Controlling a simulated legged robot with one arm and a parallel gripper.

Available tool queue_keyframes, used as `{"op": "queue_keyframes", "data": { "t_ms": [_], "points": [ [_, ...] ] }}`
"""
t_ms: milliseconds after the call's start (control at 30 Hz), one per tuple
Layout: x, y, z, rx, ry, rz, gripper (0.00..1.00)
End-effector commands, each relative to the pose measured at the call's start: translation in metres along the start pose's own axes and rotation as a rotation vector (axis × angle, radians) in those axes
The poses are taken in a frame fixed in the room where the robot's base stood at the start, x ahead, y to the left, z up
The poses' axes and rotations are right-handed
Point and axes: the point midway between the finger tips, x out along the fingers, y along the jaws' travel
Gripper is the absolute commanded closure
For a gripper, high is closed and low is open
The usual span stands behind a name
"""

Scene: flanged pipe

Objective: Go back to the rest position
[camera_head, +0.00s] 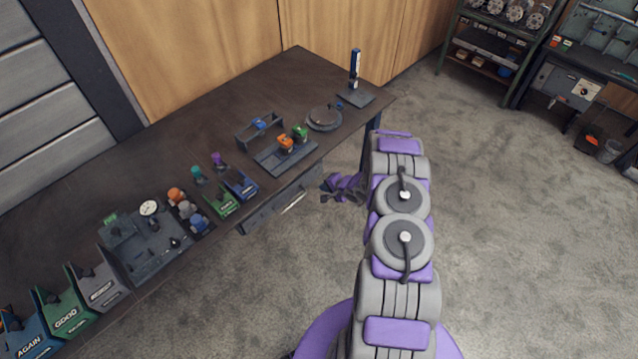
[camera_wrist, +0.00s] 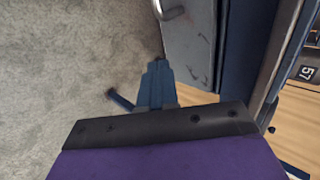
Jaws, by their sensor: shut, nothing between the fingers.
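My arm, purple and grey, rises from the bottom of the head view and bends toward the bench. My gripper (camera_head: 341,190) hangs off the arm's left side, in front of the bench's front edge and apart from it. In the wrist view my gripper (camera_wrist: 157,65) shows as dark blue fingers closed together, with nothing between them. Bare carpet lies to the left of the fingers there, and a drawer front (camera_wrist: 188,40) with a metal handle is beyond them.
The dark workbench (camera_head: 190,110) runs along the left. It bears bins (camera_head: 68,315), a fixture plate with a dial gauge (camera_head: 148,208), small trays, a round flange (camera_head: 324,119) and an upright blue tool (camera_head: 355,65). Shelves (camera_head: 490,45) stand at back right. Carpet (camera_head: 530,220) is clear on the right.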

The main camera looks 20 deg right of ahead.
Motion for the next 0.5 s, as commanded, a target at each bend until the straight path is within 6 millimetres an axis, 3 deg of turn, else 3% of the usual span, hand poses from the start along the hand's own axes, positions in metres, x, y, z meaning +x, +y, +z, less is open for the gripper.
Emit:
{"op": "queue_keyframes", "data": {
  "t_ms": [200,500],
  "points": [
    [-0.041,-0.004,0.005,-0.005,0.004,0.001,1.0],
    [-0.067,0.001,0.002,0.0,-0.004,0.001,1.0]
  ]
}}
